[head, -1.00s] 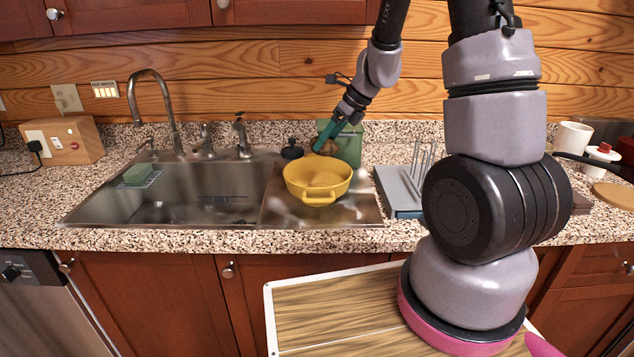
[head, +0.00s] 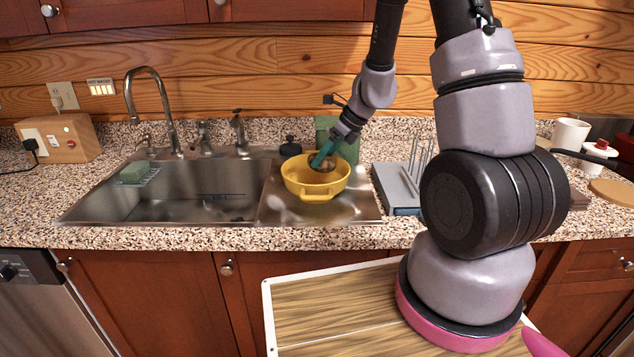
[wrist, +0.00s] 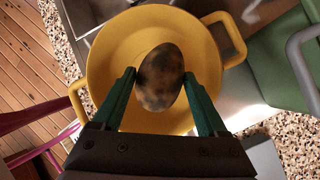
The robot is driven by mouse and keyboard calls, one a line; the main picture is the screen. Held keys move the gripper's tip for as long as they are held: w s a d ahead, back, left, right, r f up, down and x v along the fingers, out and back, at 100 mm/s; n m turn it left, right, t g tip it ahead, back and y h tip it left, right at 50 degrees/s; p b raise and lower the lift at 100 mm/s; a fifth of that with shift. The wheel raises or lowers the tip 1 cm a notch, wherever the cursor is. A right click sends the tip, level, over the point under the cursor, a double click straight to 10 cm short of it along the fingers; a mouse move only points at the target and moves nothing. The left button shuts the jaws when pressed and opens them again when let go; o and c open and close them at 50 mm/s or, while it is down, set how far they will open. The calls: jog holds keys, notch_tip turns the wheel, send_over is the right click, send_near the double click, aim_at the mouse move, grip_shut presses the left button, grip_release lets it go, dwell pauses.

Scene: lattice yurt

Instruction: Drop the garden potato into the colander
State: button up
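The yellow colander (head: 303,187) stands upright on the drainboard right of the sink basin, with a loop handle on each side. It also shows in the wrist view (wrist: 105,55), filling the middle behind the potato. The garden potato (wrist: 160,78) is brown with dark patches. It sits between the two green fingers of my gripper (wrist: 160,76), with a fingertip against each side. In the head view my gripper (head: 320,163) is over the colander's opening, low near its rim, and partly hides the potato. I cannot tell whether the potato touches the colander's inside.
A dark lidded pot (head: 290,148) and a green container (head: 348,140) stand behind the colander. A grey dish rack (head: 395,185) with upright prongs is close on its right. The sink basin (head: 190,195) on the left is open, with a green sponge (head: 134,172) at its left.

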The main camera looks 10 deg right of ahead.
jog(key=o, duration=0.3)
jog(key=v, duration=1.1)
jog(key=s+r+n+t+h, duration=0.1)
jog(key=s+r+n, duration=0.5)
jog(key=n, duration=0.1)
jog(key=s+r+n+t+h, duration=0.1)
jog(key=s+r+n, duration=0.6)
jog(key=n, duration=0.1)
jog(key=s+r+n+t+h, duration=0.1)
jog(key=s+r+n+t, duration=0.1)
jog(key=s+r+n, duration=0.5)
jog(key=shift+s+a+n+h, duration=0.1)
jog(key=shift+a+n+h, duration=0.05)
jog(key=shift+n+h, duration=0.2)
